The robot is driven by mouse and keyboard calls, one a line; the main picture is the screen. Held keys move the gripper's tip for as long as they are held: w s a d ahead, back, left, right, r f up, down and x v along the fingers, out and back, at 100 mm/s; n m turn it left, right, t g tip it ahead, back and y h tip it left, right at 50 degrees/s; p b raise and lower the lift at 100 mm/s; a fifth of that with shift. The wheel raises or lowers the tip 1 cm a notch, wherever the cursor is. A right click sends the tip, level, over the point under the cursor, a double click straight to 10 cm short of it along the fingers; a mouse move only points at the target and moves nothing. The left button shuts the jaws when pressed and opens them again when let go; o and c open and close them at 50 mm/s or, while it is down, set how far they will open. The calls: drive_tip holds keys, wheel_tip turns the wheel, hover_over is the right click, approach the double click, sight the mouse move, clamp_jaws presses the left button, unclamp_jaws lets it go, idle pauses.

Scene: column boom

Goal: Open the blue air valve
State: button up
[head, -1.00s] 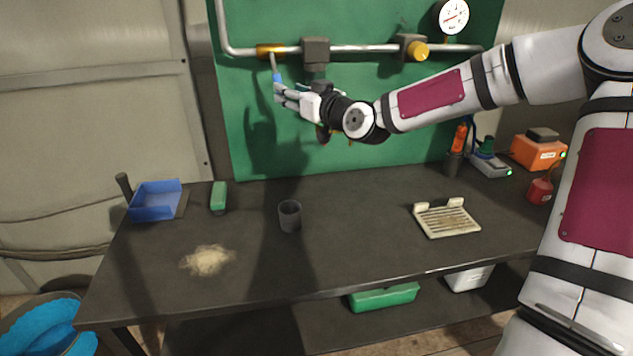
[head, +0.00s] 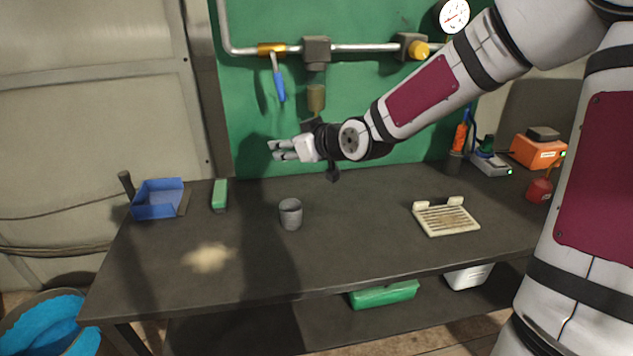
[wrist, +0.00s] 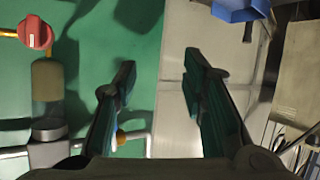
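The blue air valve handle (head: 279,88) hangs from a brass valve body (head: 271,50) on the grey pipe at the left of the green board. The lever points down, tilted slightly right at its lower end. My gripper (head: 272,150) is below the handle, apart from it, fingers pointing left. In the wrist view my gripper (wrist: 158,76) shows its two fingers spread with nothing between the tips. A little blue (wrist: 121,137), likely the handle, shows beside the left finger, partly hidden by it.
A red knob (wrist: 36,32) and a brownish bowl (wrist: 47,82) are on the board; the bowl (head: 316,98) hangs just above my wrist. A yellow knob (head: 420,50) is farther right. Below, the bench (head: 340,250) holds a grey cup (head: 290,213) and a blue tray (head: 157,200).

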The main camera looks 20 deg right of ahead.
drive_tip(key=s+d+f+g+h, duration=0.1)
drive_tip(key=s+g+h, duration=0.4)
drive_tip(key=s, duration=0.7)
drive_tip(key=shift+s+d+f+m, duration=0.3)
drive_tip(key=shift+d+f, duration=0.05)
drive_tip(key=shift+f, duration=0.35)
